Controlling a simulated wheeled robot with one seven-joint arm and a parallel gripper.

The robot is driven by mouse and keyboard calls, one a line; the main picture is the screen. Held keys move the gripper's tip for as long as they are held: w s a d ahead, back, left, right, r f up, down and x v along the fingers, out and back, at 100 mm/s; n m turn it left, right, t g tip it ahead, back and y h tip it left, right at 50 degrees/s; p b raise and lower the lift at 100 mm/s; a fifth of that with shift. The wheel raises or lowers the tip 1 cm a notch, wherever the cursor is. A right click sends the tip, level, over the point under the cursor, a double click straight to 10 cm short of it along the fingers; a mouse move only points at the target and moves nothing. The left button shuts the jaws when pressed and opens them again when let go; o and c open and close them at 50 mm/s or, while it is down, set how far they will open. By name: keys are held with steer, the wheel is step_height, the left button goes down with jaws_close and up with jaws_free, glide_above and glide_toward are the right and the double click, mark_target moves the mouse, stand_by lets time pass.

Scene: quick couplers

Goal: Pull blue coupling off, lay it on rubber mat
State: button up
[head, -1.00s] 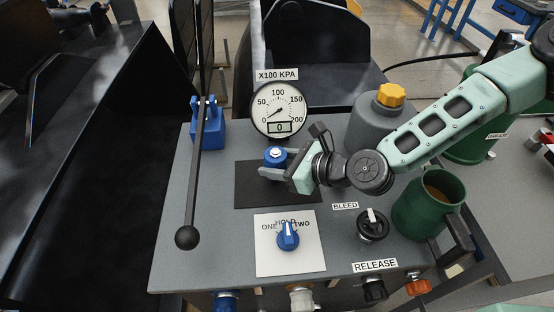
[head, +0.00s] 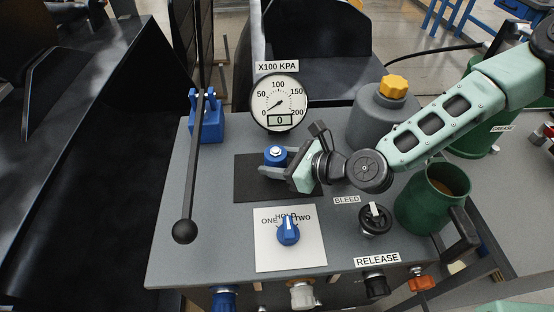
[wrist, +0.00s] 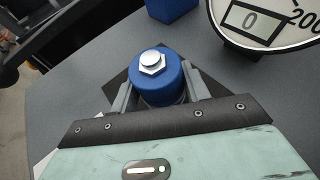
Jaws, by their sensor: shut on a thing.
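The blue coupling (head: 275,154) is a short blue cylinder with a silver hex nut on top. It stands upright at the black rubber mat (head: 245,190), near the mat's upper middle. My gripper (head: 268,170) is shut on it, coming in from the right. In the wrist view the blue coupling (wrist: 160,80) sits between the two grey fingers, one on each side. Its lower part is hidden by my gripper, so I cannot tell whether its base touches the mat.
The pressure gauge (head: 279,102), reading 0, stands just behind the mat. A long black-knobbed lever (head: 193,165) is at left. The selector knob (head: 288,231) is in front, the bleed knob (head: 375,218) front right. A green mug (head: 430,200) and grey bottle (head: 378,115) stand right.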

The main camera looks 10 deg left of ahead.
steer(key=shift+f+b, duration=0.4)
steer(key=shift+f, duration=0.2)
steer(key=o, duration=1.2)
steer(key=shift+c, duration=0.2)
steer(key=shift+r, duration=0.1)
step_height(320, 180, up, 10)
steer(key=shift+f, duration=0.1)
